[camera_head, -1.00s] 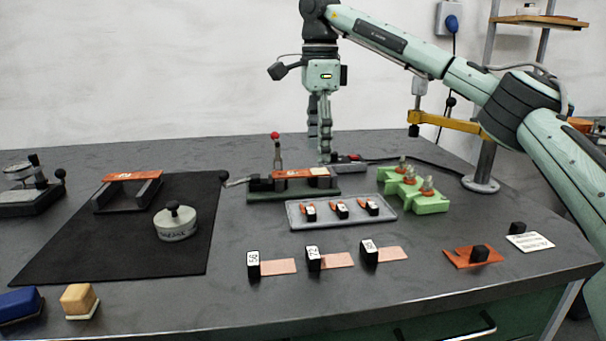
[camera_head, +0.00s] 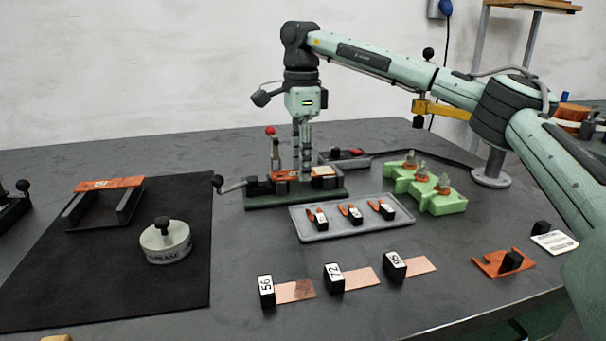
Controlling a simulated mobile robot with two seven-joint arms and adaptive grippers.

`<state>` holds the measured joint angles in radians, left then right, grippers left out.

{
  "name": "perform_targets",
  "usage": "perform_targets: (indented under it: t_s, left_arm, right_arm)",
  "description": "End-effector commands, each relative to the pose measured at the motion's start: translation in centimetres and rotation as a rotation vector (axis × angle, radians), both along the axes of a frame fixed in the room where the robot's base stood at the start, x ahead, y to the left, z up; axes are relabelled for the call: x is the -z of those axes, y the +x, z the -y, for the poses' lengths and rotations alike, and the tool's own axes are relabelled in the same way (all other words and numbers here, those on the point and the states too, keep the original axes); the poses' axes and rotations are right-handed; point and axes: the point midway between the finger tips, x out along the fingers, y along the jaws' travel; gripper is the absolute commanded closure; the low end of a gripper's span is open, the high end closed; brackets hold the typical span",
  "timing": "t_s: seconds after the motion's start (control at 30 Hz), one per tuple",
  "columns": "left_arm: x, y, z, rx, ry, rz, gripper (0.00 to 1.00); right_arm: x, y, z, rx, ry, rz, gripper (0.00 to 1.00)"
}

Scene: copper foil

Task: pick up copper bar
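A copper-coloured bar (camera_head: 284,175) lies on top of the dark green clamp fixture (camera_head: 262,199), which has a red-knobbed lever and a crank. Another copper-coloured bar (camera_head: 108,184) rests across a black stand on the dark mat at the left. My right gripper (camera_head: 303,178) points straight down at the fixture, its fingertips at the bar there and hiding part of it. Its two fingers look close together from this side; I cannot tell whether they grip the bar. My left gripper is not in view.
A grey tray (camera_head: 330,231) with several small clips stands in front of the fixture. A green block with pegs (camera_head: 440,200) is to its right. Three numbered black blocks with copper foils (camera_head: 294,291) lie nearer. A round weight (camera_head: 165,257) sits on the black mat (camera_head: 110,285).

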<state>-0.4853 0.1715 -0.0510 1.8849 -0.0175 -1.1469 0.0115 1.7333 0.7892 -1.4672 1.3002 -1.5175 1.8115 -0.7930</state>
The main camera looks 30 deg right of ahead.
Motion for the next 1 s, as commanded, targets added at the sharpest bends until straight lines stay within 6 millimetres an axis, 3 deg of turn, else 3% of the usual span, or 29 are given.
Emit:
perform_targets:
  t_s: [0.03,0.3,0.73,1.0]
  left_arm:
    - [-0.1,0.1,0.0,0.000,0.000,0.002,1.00]
    - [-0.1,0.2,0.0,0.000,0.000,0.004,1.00]
    - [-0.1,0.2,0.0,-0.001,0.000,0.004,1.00]
    - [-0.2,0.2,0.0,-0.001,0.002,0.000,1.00]
  right_arm:
    - [0.0,0.0,0.0,0.000,0.000,0.000,0.70]
    - [0.0,0.0,0.0,0.000,0.000,0.000,1.00]
    - [-0.4,0.1,0.0,0.000,0.000,0.002,1.00]
    - [-4.6,0.0,-0.5,-0.004,0.001,0.002,1.00]
